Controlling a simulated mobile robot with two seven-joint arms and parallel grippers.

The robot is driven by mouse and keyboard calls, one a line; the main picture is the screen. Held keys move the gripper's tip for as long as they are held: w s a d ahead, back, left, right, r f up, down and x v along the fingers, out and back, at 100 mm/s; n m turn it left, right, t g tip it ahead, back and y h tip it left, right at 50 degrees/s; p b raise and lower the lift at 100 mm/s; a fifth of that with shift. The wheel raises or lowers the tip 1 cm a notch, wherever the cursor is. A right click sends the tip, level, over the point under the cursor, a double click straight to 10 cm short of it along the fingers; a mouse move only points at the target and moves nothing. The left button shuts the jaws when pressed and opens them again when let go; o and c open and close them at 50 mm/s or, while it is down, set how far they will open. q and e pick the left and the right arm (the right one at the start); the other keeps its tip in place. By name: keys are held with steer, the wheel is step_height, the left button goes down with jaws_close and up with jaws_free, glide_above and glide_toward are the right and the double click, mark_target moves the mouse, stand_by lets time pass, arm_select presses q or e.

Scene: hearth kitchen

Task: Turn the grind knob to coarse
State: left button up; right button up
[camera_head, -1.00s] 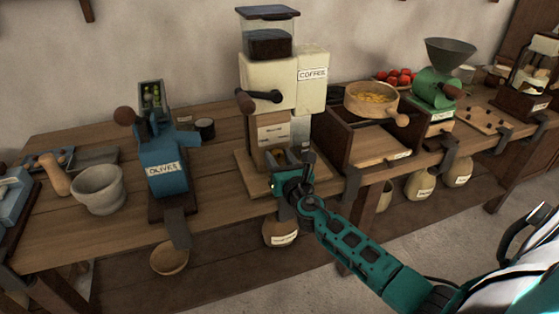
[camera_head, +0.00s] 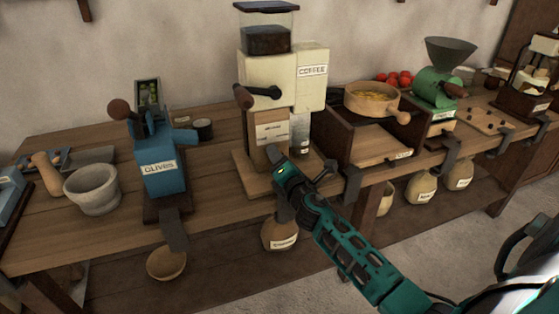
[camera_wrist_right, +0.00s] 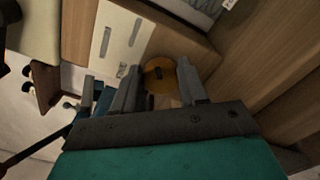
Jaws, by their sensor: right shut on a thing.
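The cream coffee grinder (camera_head: 268,77), labelled COFFEE, stands upright on the table with a dark hopper on top and a wooden front below. My right gripper (camera_head: 274,156) is at the lower part of that front and hides the knob in the head view. In the right wrist view, the round brass-coloured grind knob (camera_wrist_right: 159,77) with a dark slot lies between the fingers of my right gripper (camera_wrist_right: 162,88), which is shut on it. A pale plate (camera_wrist_right: 121,36) with dark marks is beside the knob. I cannot read its marks. My left gripper is not in view.
A blue olive press (camera_head: 162,165) and a stone mortar (camera_head: 92,188) stand to the left. A wooden box (camera_head: 372,140) with a round sieve (camera_head: 371,100) and a green mill (camera_head: 436,88) stand to the right. The grinder's dark crank (camera_head: 262,92) juts out above my gripper.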

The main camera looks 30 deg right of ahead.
steer(key=shift+m, duration=0.6)
steer(key=o, duration=1)
steer(key=shift+o, duration=0.2)
steer(key=v, duration=1.3)
steer(key=shift+b, duration=0.3)
steer(key=shift+d, duration=0.1)
